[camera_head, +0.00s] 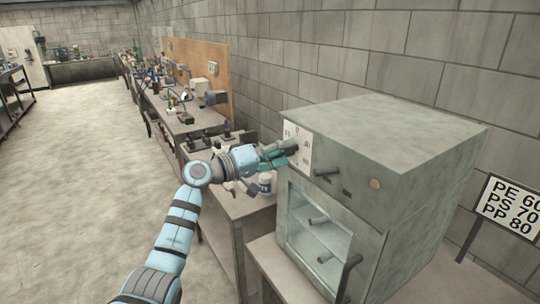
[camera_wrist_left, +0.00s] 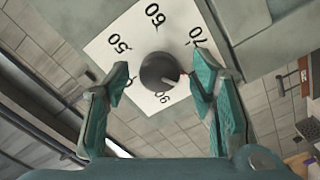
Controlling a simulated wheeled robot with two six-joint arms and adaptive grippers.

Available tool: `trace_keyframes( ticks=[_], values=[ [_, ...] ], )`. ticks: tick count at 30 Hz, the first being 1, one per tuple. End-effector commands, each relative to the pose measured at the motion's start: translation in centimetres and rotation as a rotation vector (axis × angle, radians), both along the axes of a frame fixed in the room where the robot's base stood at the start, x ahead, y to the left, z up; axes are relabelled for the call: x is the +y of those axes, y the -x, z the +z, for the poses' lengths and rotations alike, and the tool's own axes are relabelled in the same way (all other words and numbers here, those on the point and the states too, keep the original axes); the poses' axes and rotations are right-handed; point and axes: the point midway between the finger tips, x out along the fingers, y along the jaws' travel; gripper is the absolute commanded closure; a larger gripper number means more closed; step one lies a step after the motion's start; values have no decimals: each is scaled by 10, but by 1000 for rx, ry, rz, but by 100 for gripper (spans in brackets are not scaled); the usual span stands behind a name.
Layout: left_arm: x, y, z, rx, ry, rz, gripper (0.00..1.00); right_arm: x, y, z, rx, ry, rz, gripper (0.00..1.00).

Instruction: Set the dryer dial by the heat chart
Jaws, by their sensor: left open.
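The dryer (camera_head: 390,150) is a grey-green box with a white dial plate (camera_head: 305,158) on its front. In the left wrist view the dark round dial (camera_wrist_left: 158,71) sits amid printed numbers; 50, 60, 70 and 90 can be read. A pale mark on the dial points to the lower right in the picture. My left gripper (camera_head: 288,152) is at the plate, with its open teal fingers (camera_wrist_left: 161,70) on either side of the dial, apparently apart from it. The right finger covers part of the scale. The heat chart (camera_head: 508,208) reads PE 60, PS 70, PP 80. My right gripper is out of view.
A white bottle (camera_head: 265,182) stands on the bench beside the dryer. Cluttered benches run along the wall; the floor (camera_head: 85,190) at left is clear.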

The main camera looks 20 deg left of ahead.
Motion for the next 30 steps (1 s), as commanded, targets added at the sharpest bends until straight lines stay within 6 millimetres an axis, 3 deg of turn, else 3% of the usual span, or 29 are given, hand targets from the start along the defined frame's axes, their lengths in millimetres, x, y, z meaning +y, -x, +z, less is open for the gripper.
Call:
trace_keyframes(
  ticks=[9, 13, 30],
  values=[
    [53, 64, -1, 0, -7, 2, 49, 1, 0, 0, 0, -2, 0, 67],
    [66, 81, 0, 0, -4, 0, 49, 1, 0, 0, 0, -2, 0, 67],
    [76, 81, 3, -32, -22, 32, 49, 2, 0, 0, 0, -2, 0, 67]
  ],
)
